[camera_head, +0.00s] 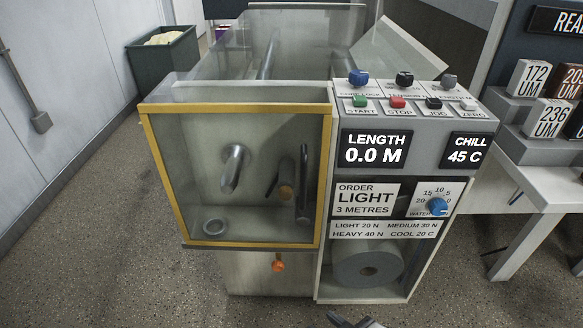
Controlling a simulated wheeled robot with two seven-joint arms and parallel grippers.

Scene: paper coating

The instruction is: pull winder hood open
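The winder hood (322,178) is a clear front panel with a yellow frame, on the left side of the machine. It stands upright across the front of the compartment and looks closed. A dark gripper tip (352,322), probably my right one, just enters at the bottom edge, below and apart from the machine. Most of it is cut off. My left gripper is not in view.
A control panel (398,190) with buttons, knobs and displays adjoins the hood on the right; it reads 0.0 M. An orange knob (278,262) sits below the hood. A white table (545,185) stands at right, a dark bin (165,58) at back left. Floor (110,240) at left is clear.

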